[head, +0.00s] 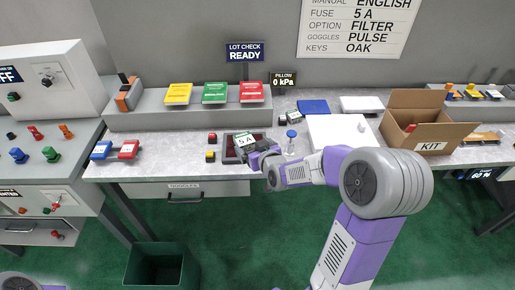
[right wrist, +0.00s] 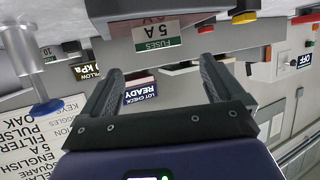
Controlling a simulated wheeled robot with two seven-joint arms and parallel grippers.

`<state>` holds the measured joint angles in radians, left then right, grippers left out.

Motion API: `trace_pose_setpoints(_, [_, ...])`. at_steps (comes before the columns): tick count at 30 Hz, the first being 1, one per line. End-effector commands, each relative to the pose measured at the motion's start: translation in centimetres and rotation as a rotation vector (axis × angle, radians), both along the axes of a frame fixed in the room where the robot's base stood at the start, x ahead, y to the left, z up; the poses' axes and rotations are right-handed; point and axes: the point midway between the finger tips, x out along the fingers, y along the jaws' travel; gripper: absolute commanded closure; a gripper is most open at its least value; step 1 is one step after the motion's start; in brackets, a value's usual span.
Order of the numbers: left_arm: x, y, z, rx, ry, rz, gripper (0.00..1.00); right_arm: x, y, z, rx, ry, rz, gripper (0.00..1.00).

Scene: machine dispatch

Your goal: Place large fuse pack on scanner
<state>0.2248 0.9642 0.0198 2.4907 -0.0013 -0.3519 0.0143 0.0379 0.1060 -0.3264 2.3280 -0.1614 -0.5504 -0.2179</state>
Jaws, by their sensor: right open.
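The fuse pack (head: 244,140), with a white and green label reading 5 A, sits over a dark red framed pad (head: 229,156), which looks like the scanner. The gripper hides part of both. My right gripper (head: 257,149) is at the pack's right side in the head view. In the right wrist view, my right gripper (right wrist: 160,62) has its two fingers wide apart with nothing between them. The fuse pack (right wrist: 157,35) is just beyond the fingertips there, its label reading FUSES 5A. I cannot tell whether the pack lies fully flat. My left gripper is out of view.
Red and yellow buttons (head: 211,156) stand left of the pad. A blue-topped post (head: 291,134) and a white box (head: 335,132) are to the right, then the open KIT carton (head: 425,118). Yellow, green and red packs stand on the rear ledge (head: 140,120). A green bin (head: 160,265) is below.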

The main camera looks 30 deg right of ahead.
Motion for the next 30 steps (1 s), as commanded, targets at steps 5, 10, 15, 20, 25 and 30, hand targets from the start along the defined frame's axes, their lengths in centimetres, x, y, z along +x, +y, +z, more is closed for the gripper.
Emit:
trace_pose_setpoints(5, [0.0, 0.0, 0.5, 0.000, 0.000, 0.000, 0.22, -2.2, 0.3, 1.1, 0.000, -0.001, -0.001, 0.05])
trace_pose_setpoints(10, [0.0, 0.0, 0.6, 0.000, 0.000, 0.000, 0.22, -3.1, 0.5, 1.3, 0.000, 0.000, 0.000, 0.05])
trace_pose_setpoints(15, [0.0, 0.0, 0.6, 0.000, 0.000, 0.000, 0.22, -3.1, 0.5, 1.3, -0.001, 0.000, 0.000, 0.05])
trace_pose_setpoints(20, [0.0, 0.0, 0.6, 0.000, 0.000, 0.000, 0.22, -3.1, 0.5, 1.3, -0.001, 0.000, 0.000, 0.05])
trace_pose_setpoints(25, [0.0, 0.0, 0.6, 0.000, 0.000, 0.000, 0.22, -3.1, 0.5, 1.3, -0.001, 0.000, 0.000, 0.05])
trace_pose_setpoints(30, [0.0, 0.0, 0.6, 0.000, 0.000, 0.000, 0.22, -3.1, 0.5, 1.3, 0.000, 0.000, 0.000, 0.05])
